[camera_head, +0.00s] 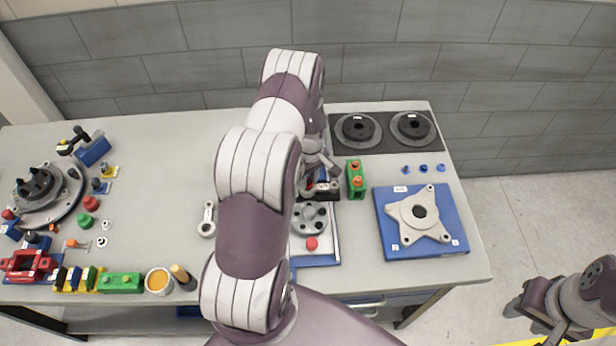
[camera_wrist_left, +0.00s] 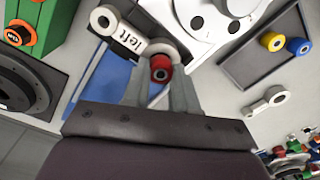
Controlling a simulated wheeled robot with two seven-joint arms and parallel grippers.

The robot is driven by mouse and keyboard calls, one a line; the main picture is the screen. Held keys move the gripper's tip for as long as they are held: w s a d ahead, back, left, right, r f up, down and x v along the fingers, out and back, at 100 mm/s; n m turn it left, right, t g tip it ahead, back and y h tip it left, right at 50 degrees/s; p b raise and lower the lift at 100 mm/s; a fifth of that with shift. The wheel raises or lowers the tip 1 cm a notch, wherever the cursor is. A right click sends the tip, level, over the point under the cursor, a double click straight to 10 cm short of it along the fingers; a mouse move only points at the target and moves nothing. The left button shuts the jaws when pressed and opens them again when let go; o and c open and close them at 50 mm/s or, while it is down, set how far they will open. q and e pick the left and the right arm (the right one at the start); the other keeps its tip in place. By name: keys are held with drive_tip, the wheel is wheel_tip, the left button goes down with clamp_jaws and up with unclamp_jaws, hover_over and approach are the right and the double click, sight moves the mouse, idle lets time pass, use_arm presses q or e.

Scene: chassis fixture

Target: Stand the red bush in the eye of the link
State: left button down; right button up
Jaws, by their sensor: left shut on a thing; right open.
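The red bush (camera_wrist_left: 160,68) is between the two fingertips of my left gripper (camera_wrist_left: 160,88), which is shut on it. The link labelled "left" (camera_wrist_left: 128,38) lies just beyond, with one ring end (camera_wrist_left: 103,20) bare. Its other eye is right at the bush, partly hidden by the bush and fingers; I cannot tell whether the bush is in it. In the head view my left gripper (camera_head: 318,176) is over the middle of the table, largely covered by my arm. My right gripper (camera_head: 520,307) is open and empty at the lower right, off the table.
A green block with orange pegs (camera_head: 355,180) stands right of the left gripper. A blue plate (camera_head: 385,228) bears a pale flange. A dark tray (camera_wrist_left: 240,72) holds yellow and blue bushes. Another link (camera_head: 207,220) lies left of my arm. Crowded parts fill the table's left end.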

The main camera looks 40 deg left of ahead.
use_arm(q)
drive_tip(key=shift+f+b, duration=0.45)
drive_tip(key=c, duration=1.2)
unclamp_jaws()
drive_tip(key=shift+r, duration=0.1)
drive_tip(key=shift+r, duration=0.1)
drive_tip(key=shift+r+p, duration=1.2)
drive_tip(key=shift+r, duration=0.25)
drive_tip(key=o, duration=0.6)
drive_tip(key=shift+c, duration=0.2)
